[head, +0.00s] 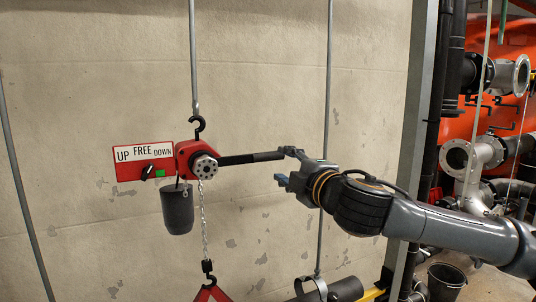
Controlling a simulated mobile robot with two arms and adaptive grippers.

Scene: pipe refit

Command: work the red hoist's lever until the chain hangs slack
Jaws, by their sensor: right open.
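The red hoist (190,158) hangs by a black hook from a rod. Its black lever (250,158) points right, about level. A red plate (143,160) beside it reads UP, FREE, DOWN and has a black knob (148,172); its exact setting is too small to tell. The chain (203,220) runs straight down from the hoist to a black hook (208,267) above a red triangular piece (212,293), cut off by the frame. My right gripper (287,167) is open at the lever's right end, one finger close to its tip; contact is unclear. My left gripper is out of view.
A dark bucket (177,209) hangs below the hoist. A dark pipe (345,289) sits in a clamp on a rod (326,130) behind my right gripper. A grey post (415,120) and flanged pipes (475,155) stand at right.

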